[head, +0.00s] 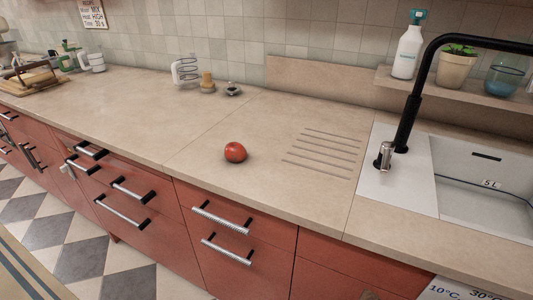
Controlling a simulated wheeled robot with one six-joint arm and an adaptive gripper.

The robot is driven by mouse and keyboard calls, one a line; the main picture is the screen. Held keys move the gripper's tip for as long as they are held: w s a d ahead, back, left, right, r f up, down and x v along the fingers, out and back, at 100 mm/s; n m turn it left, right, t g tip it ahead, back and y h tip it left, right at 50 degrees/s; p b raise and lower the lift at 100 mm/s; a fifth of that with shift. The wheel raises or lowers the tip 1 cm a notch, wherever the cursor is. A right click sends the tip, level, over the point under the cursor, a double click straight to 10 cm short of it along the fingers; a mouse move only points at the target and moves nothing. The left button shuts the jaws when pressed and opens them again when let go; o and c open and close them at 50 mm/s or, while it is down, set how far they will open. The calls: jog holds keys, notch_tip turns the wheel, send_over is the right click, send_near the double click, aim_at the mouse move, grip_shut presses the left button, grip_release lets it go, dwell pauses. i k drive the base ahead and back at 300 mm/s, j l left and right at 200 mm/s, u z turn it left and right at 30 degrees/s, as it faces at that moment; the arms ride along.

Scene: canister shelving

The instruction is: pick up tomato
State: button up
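A round red tomato (235,152) rests on the beige countertop (205,115), close to the front edge and left of the drain grooves. Nothing touches it and its top and front show fully. My gripper and arm do not show in the head view.
A sink (485,185) with a black faucet (408,100) is on the right. Drain grooves (322,147) lie right of the tomato. Small items, including a wooden mill (207,82), stand by the back wall. Red drawers (230,225) with handles are below. The counter around the tomato is clear.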

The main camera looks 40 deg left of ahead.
aim_at(234, 152)
jog(key=l+u, duration=0.15)
jog(key=u, duration=1.05)
jog(key=j+u, duration=0.1)
jog(key=u, duration=0.5)
jog(key=i+j, duration=0.2)
jog(key=j, duration=0.15)
jog(key=i+j+z, duration=0.15)
jog(key=j, duration=0.2)
jog(key=i+j, duration=0.25)
jog(key=j, duration=0.15)
jog(key=i+j+z, duration=0.15)
jog(key=j, duration=0.2)
